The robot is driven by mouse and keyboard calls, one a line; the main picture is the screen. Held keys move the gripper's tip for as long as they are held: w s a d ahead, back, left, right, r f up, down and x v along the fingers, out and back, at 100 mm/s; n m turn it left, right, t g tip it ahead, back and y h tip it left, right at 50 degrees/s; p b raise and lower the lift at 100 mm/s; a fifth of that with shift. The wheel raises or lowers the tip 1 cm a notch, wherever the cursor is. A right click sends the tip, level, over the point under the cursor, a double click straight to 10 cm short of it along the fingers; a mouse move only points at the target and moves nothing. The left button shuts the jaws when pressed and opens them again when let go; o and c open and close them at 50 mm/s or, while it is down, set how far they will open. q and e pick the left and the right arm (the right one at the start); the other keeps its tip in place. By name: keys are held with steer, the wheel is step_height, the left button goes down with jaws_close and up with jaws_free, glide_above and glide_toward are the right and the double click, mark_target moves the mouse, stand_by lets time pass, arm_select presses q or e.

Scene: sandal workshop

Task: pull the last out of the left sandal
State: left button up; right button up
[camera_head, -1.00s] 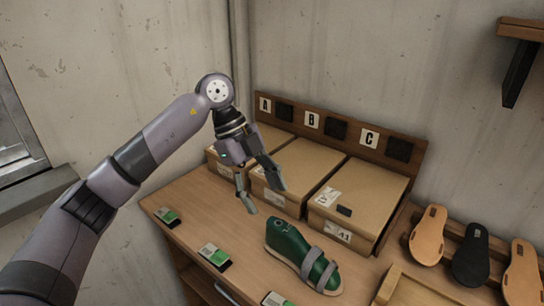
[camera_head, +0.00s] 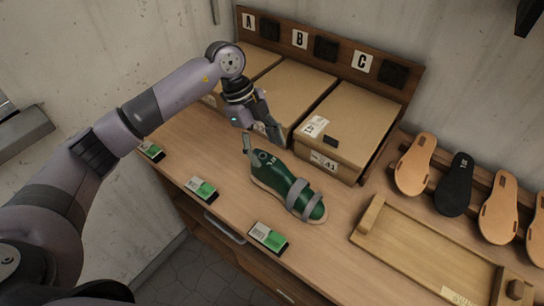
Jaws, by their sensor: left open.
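One sandal (camera_head: 300,197) with grey straps and a tan sole lies on the bench, its toe toward the lower right. A green last (camera_head: 268,170) sits inside it, its heel end with a dark hole on top toward the upper left. My left gripper (camera_head: 263,148) is open and empty just above and behind the heel end of the last. One finger overlaps the last's heel end in the picture; I cannot tell whether it touches. My right gripper is not in view.
Cardboard boxes (camera_head: 347,125) stand behind under a board lettered A, B, C (camera_head: 300,38). A wooden tray (camera_head: 425,250) lies to the right, below several hanging soles (camera_head: 415,165). Green-and-white cards (camera_head: 268,237) line the front edge.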

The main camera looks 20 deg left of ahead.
mark_target(271, 161)
arm_select(q)
steer(key=x, duration=0.3)
steer(key=shift+s+r+p, duration=0.1)
steer(key=shift+p, duration=0.25)
steer(key=shift+x, duration=1.15)
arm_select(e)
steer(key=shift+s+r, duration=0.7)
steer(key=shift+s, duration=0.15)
arm_select(q)
steer(key=shift+c, duration=0.2)
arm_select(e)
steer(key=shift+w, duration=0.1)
